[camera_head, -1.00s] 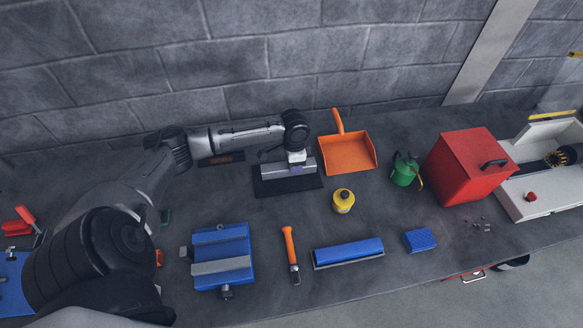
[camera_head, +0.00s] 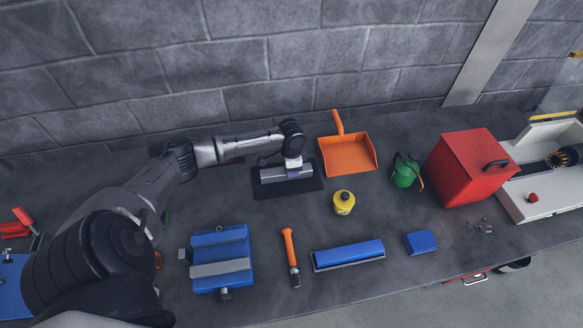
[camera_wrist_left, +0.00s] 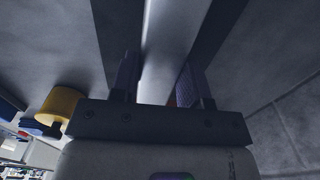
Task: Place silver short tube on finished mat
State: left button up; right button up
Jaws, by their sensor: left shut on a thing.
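The silver short tube (camera_head: 270,176) lies lengthwise over the dark finished mat (camera_head: 303,187) near the wall. My left gripper (camera_head: 293,172) is shut on the tube near its middle, from above. In the left wrist view the tube (camera_wrist_left: 168,45) runs between the two fingers of my left gripper (camera_wrist_left: 158,85), with the dark mat (camera_wrist_left: 118,30) behind it. The tube looks level and very low over the mat; I cannot tell whether it touches. My right gripper is not in view.
An orange dustpan (camera_head: 347,154) and a yellow bottle (camera_head: 343,202) stand right of the mat. A green can (camera_head: 404,173) and red box (camera_head: 470,167) are farther right. In front lie a blue vise (camera_head: 221,258), an orange-handled tool (camera_head: 290,250) and a blue tray (camera_head: 348,255).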

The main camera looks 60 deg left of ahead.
pick_arm(q)
jog(key=o, duration=1.2)
jog(key=shift+f, duration=0.1)
notch_tip(320, 180, up, 12)
jog(key=p, duration=0.1)
dwell(0.5)
